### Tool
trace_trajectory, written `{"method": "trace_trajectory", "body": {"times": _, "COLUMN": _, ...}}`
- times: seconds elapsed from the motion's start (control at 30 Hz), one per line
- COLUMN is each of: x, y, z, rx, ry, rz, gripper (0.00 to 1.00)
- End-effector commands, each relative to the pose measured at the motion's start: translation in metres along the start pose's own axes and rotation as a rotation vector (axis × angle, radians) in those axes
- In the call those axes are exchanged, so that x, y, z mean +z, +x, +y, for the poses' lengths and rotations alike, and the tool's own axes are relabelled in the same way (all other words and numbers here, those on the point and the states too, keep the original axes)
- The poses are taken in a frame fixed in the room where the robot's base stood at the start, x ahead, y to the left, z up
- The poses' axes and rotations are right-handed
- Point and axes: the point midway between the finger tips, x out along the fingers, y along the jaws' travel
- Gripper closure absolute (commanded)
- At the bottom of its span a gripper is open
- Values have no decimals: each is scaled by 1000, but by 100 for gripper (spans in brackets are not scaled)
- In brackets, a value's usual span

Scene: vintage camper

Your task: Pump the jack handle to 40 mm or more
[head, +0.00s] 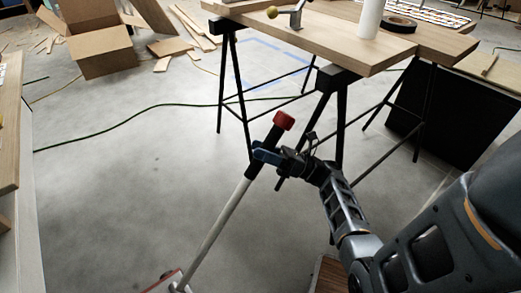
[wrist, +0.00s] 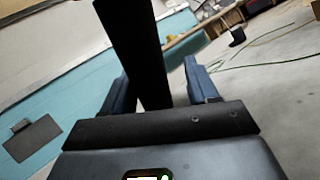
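The jack handle (head: 212,237) is a long pale grey pole, leaning up and to the right in the head view. It has a black grip (head: 267,142) and a red cap (head: 284,120). Part of the red jack body (head: 165,281) shows at the bottom edge; the rest is cut off. My gripper (head: 265,155) has blue fingers and is at the black grip, below the cap. In the wrist view the black grip (wrist: 137,50) passes between the two fingers (wrist: 160,85), near the left one. A gap shows at the right finger, so the gripper looks open around the grip.
A wooden worktop (head: 330,38) on black trestles stands behind the handle, its legs close to my gripper. It carries a white cylinder (head: 370,18) and a black tape roll (head: 399,25). A cardboard box (head: 98,42) stands at the upper left. Open floor lies left of the handle, crossed by a green cable (head: 110,129).

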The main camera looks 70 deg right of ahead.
Motion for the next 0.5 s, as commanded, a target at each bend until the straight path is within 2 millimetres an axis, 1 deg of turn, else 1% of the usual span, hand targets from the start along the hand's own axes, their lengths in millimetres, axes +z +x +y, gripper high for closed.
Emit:
{"method": "trace_trajectory", "body": {"times": 0.27, "x": 1, "y": 2, "z": 1, "rx": 9, "ry": -2, "rz": 0, "gripper": 39}}
{"method": "trace_trajectory", "body": {"times": 0.37, "x": 2, "y": -5, "z": 1, "rx": 7, "ry": -2, "rz": -1, "gripper": 39}}
{"method": "trace_trajectory", "body": {"times": 0.5, "x": 2, "y": -26, "z": 0, "rx": 6, "ry": -2, "rz": -3, "gripper": 39}}
